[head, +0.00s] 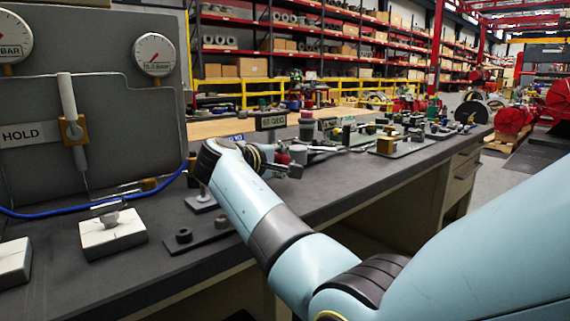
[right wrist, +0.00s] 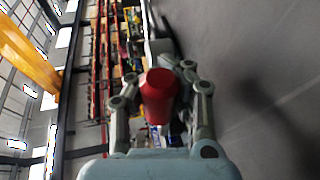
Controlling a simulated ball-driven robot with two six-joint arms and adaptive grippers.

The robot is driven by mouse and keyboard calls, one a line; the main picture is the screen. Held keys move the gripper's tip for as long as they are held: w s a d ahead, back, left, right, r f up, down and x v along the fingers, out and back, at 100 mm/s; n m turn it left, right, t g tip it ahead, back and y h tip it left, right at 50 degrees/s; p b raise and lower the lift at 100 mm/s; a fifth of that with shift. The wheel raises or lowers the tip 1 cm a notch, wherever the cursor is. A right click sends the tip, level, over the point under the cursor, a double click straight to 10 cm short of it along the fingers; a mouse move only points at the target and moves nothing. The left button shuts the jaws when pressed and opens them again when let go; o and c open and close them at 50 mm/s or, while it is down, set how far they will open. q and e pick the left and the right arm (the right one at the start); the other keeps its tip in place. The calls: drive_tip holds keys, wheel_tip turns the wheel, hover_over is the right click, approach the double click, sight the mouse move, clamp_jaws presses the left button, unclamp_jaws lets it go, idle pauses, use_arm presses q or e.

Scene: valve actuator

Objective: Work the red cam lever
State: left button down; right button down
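The red handle (right wrist: 159,95) of the cam lever stands between the two fingers of my right gripper (right wrist: 160,78) in the right wrist view. A pale grey bar shows behind the handle. The fingers lie on either side of the red handle, and I cannot tell whether they press on it. In the head view my right gripper (head: 280,165) is over the bench, with a small bit of red (head: 284,158) at its fingers. My wrist hides most of the lever and its mount there. My left gripper is not in view.
A grey panel (head: 110,120) with gauges and a HOLD label stands at the left. A blue hose (head: 100,212) runs along its foot. White blocks (head: 112,235) and a dark plate (head: 205,240) lie on the bench (head: 150,270). Several fixtures stand farther along it.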

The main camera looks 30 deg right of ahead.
drive_tip(key=shift+w+r, duration=0.15)
drive_tip(key=shift+r, duration=0.5)
drive_tip(key=c, duration=1.3)
unclamp_jaws()
drive_tip(key=shift+c, duration=0.2)
drive_tip(key=o, duration=0.3)
drive_tip(key=shift+f, duration=0.3)
drive_tip(key=shift+o, duration=0.2)
